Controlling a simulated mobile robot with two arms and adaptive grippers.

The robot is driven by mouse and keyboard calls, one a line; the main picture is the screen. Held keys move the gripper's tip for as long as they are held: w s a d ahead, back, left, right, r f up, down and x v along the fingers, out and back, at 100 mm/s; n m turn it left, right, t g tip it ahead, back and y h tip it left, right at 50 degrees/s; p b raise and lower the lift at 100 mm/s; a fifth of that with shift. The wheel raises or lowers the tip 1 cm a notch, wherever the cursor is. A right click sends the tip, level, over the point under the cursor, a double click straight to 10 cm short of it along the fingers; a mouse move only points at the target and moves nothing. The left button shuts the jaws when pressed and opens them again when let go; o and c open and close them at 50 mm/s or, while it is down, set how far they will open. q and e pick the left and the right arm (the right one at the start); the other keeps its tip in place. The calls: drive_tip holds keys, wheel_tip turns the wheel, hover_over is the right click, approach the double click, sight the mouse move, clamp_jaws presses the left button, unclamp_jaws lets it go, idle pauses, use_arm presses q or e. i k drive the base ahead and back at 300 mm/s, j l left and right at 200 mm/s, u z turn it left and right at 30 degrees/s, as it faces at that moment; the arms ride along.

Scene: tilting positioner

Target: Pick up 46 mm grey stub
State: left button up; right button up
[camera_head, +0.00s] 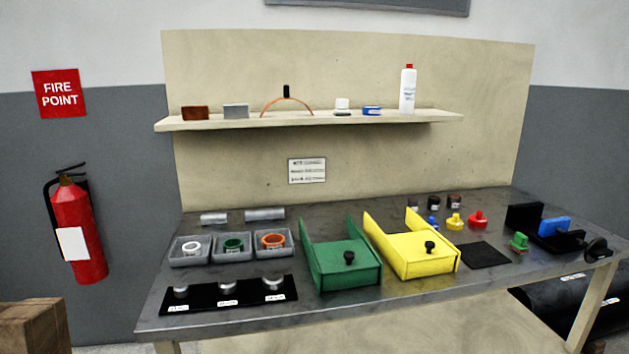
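Several grey metal pieces could be the grey stub, and I cannot tell which is 46 mm. Two grey cylinders lie on their sides at the back left of the bench: a shorter one (213,218) and a longer one (265,214). Three short round grey pieces stand on a black strip (204,299) at the front left: a left one (181,291), a middle one (228,286) and a right one (273,283). White labels in front of them are too small to read. Neither of my grippers is in view.
Grey trays (190,259) hold white, green and orange rings. A green bin (341,273) and a yellow bin (419,262) stand mid-bench. Coloured knobs, a black mat (484,255) and a black fixture with a blue block (553,227) are at right. A shelf (310,121) overhangs behind.

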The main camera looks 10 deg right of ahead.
sight(411, 202)
drive_tip(key=i+l, duration=0.1)
drive_tip(key=l, duration=0.45)
drive_tip(key=i+l, duration=0.1)
drive_tip(key=l, duration=0.45)
drive_tip(key=i+l, duration=0.1)
drive_tip(key=l, duration=0.5)
drive_tip(key=i+l, duration=0.1)
drive_tip(key=l, duration=0.45)
drive_tip(key=i+l, duration=0.15)
drive_tip(key=l, duration=0.4)
drive_tip(key=i+l, duration=0.1)
drive_tip(key=l, duration=0.45)
drive_tip(key=i+l, duration=0.1)
drive_tip(key=l, duration=0.5)
